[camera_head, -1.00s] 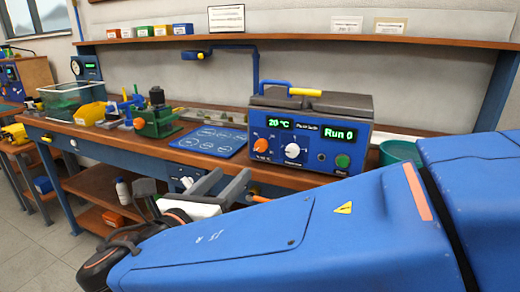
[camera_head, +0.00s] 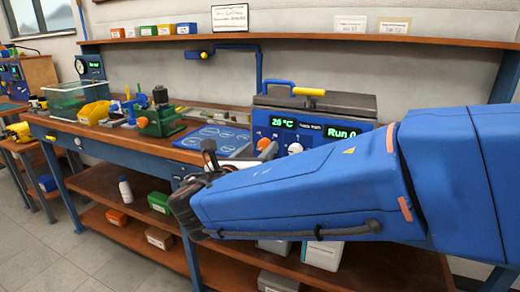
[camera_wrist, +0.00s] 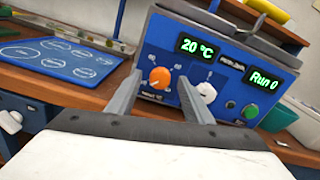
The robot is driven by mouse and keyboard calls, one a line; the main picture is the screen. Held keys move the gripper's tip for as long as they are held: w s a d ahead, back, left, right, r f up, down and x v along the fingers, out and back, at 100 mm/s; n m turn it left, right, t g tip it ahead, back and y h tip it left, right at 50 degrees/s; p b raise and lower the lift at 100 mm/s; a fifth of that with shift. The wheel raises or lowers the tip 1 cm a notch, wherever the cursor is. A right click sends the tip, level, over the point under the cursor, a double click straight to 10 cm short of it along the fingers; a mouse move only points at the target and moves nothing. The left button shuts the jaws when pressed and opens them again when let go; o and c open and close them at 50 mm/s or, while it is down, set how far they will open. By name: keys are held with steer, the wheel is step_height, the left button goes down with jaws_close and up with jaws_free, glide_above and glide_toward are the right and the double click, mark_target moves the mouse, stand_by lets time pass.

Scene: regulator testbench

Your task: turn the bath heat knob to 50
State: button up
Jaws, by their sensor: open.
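The blue bath unit (camera_head: 318,108) stands on the bench, its front partly hidden by my arm in the head view. Its display reads 20 °C and another reads Run 0. In the wrist view, the orange knob (camera_wrist: 159,78) sits on the panel below the 20 °C display, with a scale around it. A white knob (camera_wrist: 206,92) is to its right and a green button (camera_wrist: 250,111) further right. My gripper (camera_wrist: 166,82) is open and empty, facing the panel. The orange knob shows between its fingers, the white knob close by the right finger. Contact cannot be seen.
The blue mat (camera_head: 212,141) with outlined shapes lies left of the unit. A green device (camera_head: 160,118), yellow bin (camera_head: 95,112) and clear tank (camera_head: 75,95) stand further left. Lower shelves are under the bench.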

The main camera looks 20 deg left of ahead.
steer(key=shift+w, duration=0.4)
steer(key=c, duration=1.1)
steer(key=shift+o, duration=0.2)
